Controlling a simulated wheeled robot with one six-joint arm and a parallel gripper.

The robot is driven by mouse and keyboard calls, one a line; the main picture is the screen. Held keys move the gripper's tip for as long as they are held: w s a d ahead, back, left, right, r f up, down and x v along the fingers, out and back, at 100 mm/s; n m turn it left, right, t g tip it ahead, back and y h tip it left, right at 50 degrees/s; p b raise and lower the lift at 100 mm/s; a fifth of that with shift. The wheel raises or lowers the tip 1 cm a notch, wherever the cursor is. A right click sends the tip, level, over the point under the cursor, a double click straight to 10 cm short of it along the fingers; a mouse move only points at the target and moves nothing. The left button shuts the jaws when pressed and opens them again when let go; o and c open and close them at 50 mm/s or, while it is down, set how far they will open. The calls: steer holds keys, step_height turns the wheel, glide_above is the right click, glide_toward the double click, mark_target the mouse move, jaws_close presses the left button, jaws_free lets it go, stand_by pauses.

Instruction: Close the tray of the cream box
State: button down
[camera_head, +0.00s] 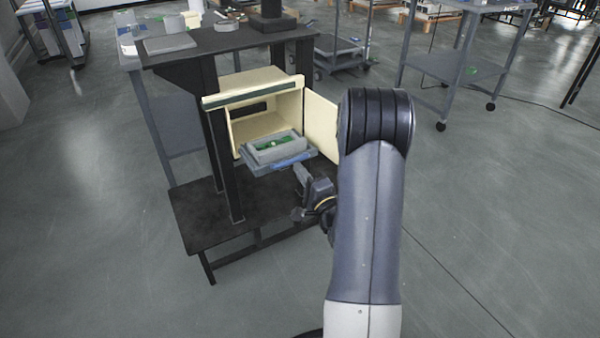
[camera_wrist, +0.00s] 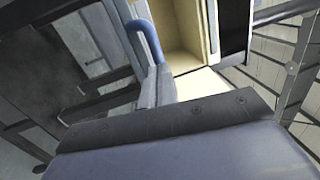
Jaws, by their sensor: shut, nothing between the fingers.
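The cream box (camera_head: 248,84) stands on a dark shelf frame, its front open toward me. Its tray (camera_head: 284,165), blue-grey with a blue front edge, sticks out of the lower front. A grey bin (camera_head: 262,155) with green contents sits on it. My gripper (camera_head: 300,178) is shut and empty, just in front of the tray, low at its right front corner; I cannot tell whether it touches. In the wrist view the tray's blue edge (camera_wrist: 145,40) shows beside the cream interior (camera_wrist: 178,30); my fingertips are not clear there.
A cream door panel (camera_head: 322,127) stands open on the box's right side, close to my arm. A dark post (camera_head: 222,165) stands at the left front of the box. A dark lower shelf (camera_head: 195,222) extends below. A grey cart (camera_head: 450,70) stands behind right; floor at right is clear.

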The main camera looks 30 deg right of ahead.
steer(key=shift+w, duration=0.3)
